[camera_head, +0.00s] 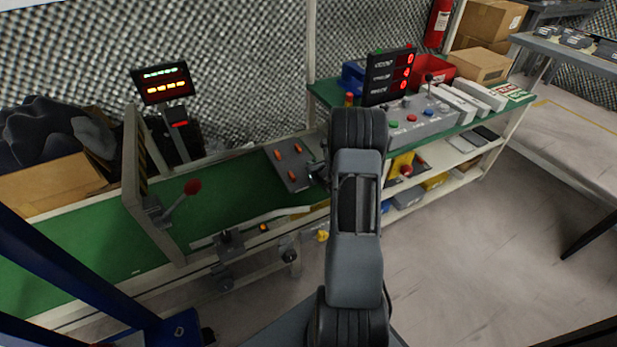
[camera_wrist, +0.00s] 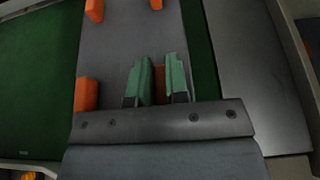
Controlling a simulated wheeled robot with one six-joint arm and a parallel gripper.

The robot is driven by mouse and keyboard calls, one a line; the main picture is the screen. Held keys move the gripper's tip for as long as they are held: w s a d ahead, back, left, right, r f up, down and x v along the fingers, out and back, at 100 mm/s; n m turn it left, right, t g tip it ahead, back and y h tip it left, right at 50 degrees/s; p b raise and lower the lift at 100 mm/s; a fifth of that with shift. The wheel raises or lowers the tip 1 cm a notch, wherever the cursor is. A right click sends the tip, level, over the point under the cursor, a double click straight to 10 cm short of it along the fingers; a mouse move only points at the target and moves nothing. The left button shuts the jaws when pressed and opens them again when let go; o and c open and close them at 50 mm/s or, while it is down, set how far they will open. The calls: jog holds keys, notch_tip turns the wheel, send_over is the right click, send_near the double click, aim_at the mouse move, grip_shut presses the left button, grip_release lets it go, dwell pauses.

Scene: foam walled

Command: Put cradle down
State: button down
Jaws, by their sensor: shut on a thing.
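The cradle is a flat dark grey plate with orange pegs (camera_head: 287,160), over the green conveyor bed in the head view. In the wrist view the cradle (camera_wrist: 120,45) fills the middle, with orange pegs at its left side and top. My gripper (camera_wrist: 160,78) is shut, its two green fingers close around a brownish-orange part of the cradle. In the head view my arm hides most of the gripper at the cradle's right end. I cannot tell whether the cradle's underside touches the green surface.
The green conveyor (camera_head: 225,198) runs left, under a grey gate frame (camera_head: 133,190) with a red-knobbed lever (camera_head: 192,187). A bench with a control box (camera_head: 420,117) and a display (camera_head: 388,75) stands right. Open floor (camera_head: 460,240) lies at the lower right.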

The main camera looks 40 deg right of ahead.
jog(key=shift+w+a+f, duration=0.3)
jog(key=shift+w+f, duration=0.3)
jog(key=shift+f, duration=0.15)
jog(key=shift+w+f+b, duration=0.15)
jog(key=shift+f+b, duration=0.75)
jog(key=shift+f, duration=0.75)
jog(key=shift+a, duration=0.1)
jog(key=shift+f, duration=0.2)
jog(key=c, duration=1.1)
grip_release()
jog(key=shift+r, duration=0.15)
